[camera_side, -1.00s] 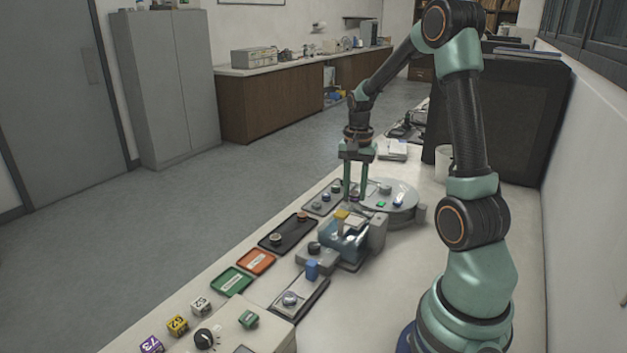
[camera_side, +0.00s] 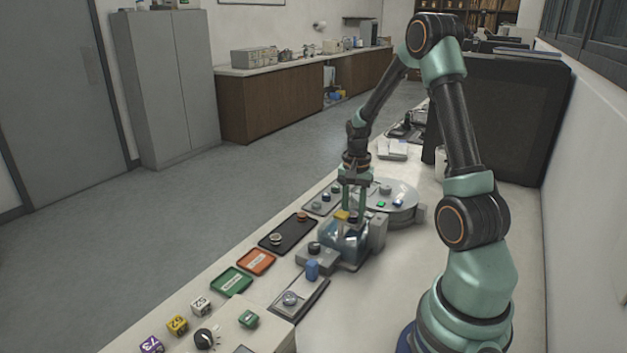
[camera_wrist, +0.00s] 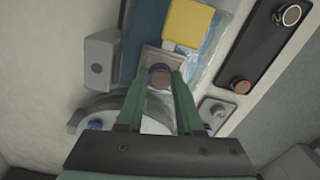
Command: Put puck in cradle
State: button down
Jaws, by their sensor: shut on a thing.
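My gripper (camera_side: 354,212) points down over the far end of the press (camera_side: 346,243), which has a bluish clear guard and a yellow part. In the wrist view my gripper (camera_wrist: 161,77) is shut on a dark, purplish-brown round puck (camera_wrist: 160,76). The puck is over or at a pale grey square block (camera_wrist: 162,55), which looks like the cradle. I cannot tell whether the puck touches it. The yellow part (camera_wrist: 189,23) is just beyond. The puck's lower side is hidden.
A round grey plate (camera_side: 402,204) with several small pieces stands beyond the press. A black tray (camera_side: 289,234) with two pucks lies to the left, near orange (camera_side: 257,262) and green (camera_side: 231,281) trays.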

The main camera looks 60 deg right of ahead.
aim_at(353, 214)
jog(key=shift+f, duration=0.4)
jog(key=c, duration=0.6)
grip_release()
jog(key=shift+o, duration=0.2)
jog(key=shift+r, duration=0.1)
notch_tip(353, 214, up, 12)
jog(key=s+a+r+n+t, duration=0.1)
jog(key=a+r+n+t, duration=0.1)
jog(key=a+n, duration=0.6)
jog(key=s+a+r+n+t, duration=0.1)
jog(key=a+r+n+t, duration=0.2)
jog(key=a, duration=1.4)
notch_tip(353, 214, up, 2)
jog(key=n, duration=0.4)
jog(key=shift+a+n+t, duration=0.3)
jog(key=shift+n, duration=0.1)
jog(key=shift+r, duration=0.15)
